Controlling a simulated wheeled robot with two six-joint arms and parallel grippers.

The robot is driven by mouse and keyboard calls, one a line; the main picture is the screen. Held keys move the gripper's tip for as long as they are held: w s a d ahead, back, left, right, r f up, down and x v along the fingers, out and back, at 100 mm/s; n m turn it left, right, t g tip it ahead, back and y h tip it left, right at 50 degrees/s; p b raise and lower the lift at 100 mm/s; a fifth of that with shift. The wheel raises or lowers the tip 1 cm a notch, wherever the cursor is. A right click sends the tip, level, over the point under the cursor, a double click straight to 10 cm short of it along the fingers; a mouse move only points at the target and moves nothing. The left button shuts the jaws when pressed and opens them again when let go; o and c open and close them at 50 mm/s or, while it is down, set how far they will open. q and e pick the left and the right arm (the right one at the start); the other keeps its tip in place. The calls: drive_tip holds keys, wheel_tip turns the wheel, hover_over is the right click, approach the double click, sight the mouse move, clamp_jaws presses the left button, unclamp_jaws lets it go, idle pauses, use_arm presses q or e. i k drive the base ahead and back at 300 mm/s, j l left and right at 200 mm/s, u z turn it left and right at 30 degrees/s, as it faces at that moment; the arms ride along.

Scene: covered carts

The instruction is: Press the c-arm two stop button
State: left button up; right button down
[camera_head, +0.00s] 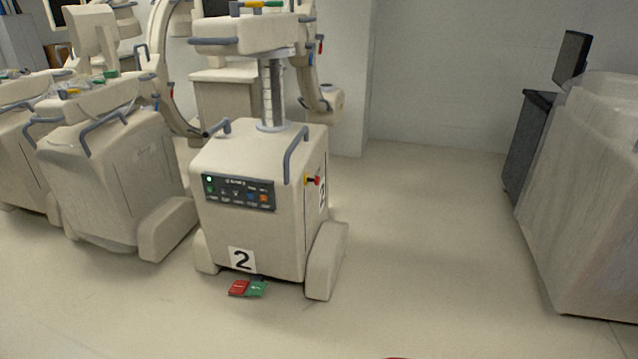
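The c-arm cart marked with a black 2 on a white label (242,260) stands at the middle left of the view. Its cream body (225,157) has grey handles on top. A small red button on a yellow base (313,181) sticks out from its right side, near the front edge. It looks like the stop button. A dark control panel (239,192) with a lit green light and several small coloured buttons is on the front face. Neither of my grippers is in view.
A red pedal (238,288) and a green pedal (257,289) lie on the floor before the cart. Other carts (115,175) stand close on its left. A plastic-covered unit (590,200) stands at the right. The floor (430,235) between is clear.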

sight(316, 181)
drive_tip(key=i+j+z, duration=0.2)
drive_tip(key=z, duration=0.75)
drive_tip(key=i+j+z, duration=0.15)
drive_tip(key=j, duration=0.4)
drive_tip(key=i+j+z, duration=0.15)
drive_tip(key=j, duration=0.45)
drive_tip(key=i+j+z, duration=0.2)
drive_tip(key=j, duration=0.35)
drive_tip(key=j+z, duration=0.15)
drive_tip(key=j, duration=0.45)
